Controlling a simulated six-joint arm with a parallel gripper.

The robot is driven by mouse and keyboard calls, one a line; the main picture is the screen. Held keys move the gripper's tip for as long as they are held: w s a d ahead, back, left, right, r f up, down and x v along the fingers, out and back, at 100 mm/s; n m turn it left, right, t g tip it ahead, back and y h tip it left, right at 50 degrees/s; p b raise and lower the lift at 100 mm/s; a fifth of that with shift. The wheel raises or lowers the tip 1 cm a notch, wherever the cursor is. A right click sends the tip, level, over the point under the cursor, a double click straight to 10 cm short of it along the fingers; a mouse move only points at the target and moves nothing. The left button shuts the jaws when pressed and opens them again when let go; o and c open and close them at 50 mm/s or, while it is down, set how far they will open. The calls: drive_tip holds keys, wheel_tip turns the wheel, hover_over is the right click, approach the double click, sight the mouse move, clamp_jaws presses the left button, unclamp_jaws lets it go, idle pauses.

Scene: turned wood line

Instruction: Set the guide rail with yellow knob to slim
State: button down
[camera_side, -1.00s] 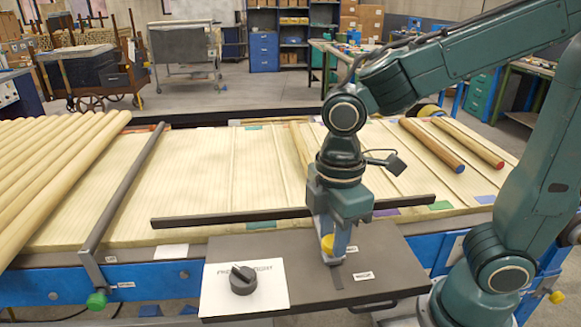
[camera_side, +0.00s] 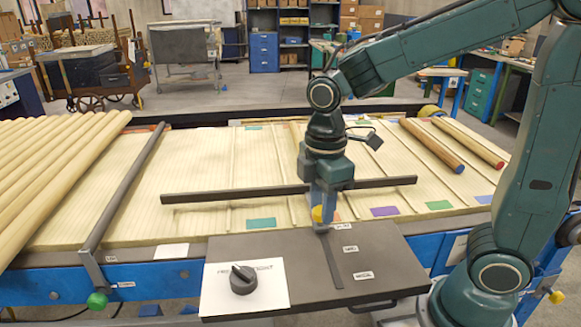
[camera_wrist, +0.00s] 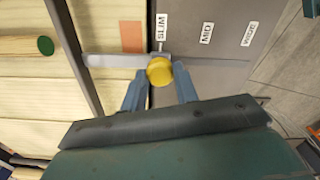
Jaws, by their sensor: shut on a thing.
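The yellow knob (camera_side: 318,213) is at the far end of the slot (camera_side: 332,265) in the dark grey plate (camera_side: 290,240). It shows in the wrist view (camera_wrist: 160,71) between my fingers, level with the SLIM label (camera_wrist: 161,26). A pale metal arm (camera_wrist: 112,60) joins it to the dark guide rail (camera_side: 240,194), which lies across the pale slatted bed. The MID label (camera_wrist: 206,33) and a third label (camera_wrist: 249,33) are farther along the slot. My gripper (camera_side: 322,215) is shut on the yellow knob, and its fingers partly hide it.
A black dial (camera_side: 243,279) sits on a white card at the plate's near left. A second dark bar (camera_side: 125,190) with a green knob (camera_side: 97,300) crosses the bed at left. Rods with blue and red ends (camera_side: 432,146) lie at the back right.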

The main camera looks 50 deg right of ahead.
drive_tip(key=c, duration=1.3)
unclamp_jaws()
drive_tip(key=shift+w+d+r, duration=0.1)
drive_tip(key=shift+w+d, duration=0.15)
drive_tip(key=shift+w, duration=0.05)
drive_tip(key=shift+o, duration=1.2)
drive_tip(key=shift+s, duration=0.1)
drive_tip(key=shift+a, duration=0.1)
drive_tip(key=shift+r, duration=0.1)
wheel_tip(320, 180, up, 14)
drive_tip(key=shift+f, duration=0.25)
drive_tip(key=shift+s, duration=0.1)
drive_tip(key=s+d+f+m+t, duration=0.5)
drive_tip(key=s+f+m, duration=0.1)
drive_tip(key=s+m, duration=0.5)
drive_tip(key=shift+f+m+t, duration=0.3)
drive_tip(key=shift+m, duration=0.2)
